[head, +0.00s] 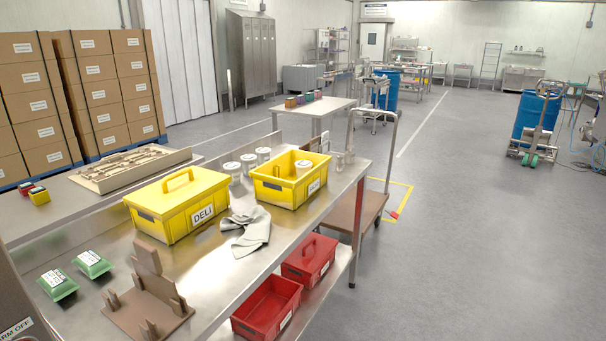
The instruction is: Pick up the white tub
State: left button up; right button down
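Several white tubs with printed lids are in the head view. Three stand in a row on the steel table (232,262), behind and between the two yellow bins: a near tub (232,171), a middle tub (249,163) and a far tub (263,155). Another white tub (303,165) sits in the open yellow bin (277,192), with only its upper part showing. The near tub is partly hidden by the closed yellow bin. Neither of my grippers is in view.
A yellow bin marked DELI (170,220), a grey cloth (248,230), green packs (92,262) and a brown fixture (150,310) occupy the table. Red bins (268,308) sit on the shelf below.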

aim_at(302, 167)
jog(key=u, duration=0.45)
jog(key=i+l+u, duration=0.5)
jog(key=u, duration=0.2)
jog(key=i+l+u, duration=0.3)
jog(key=l, duration=0.15)
jog(key=l+u, duration=0.35)
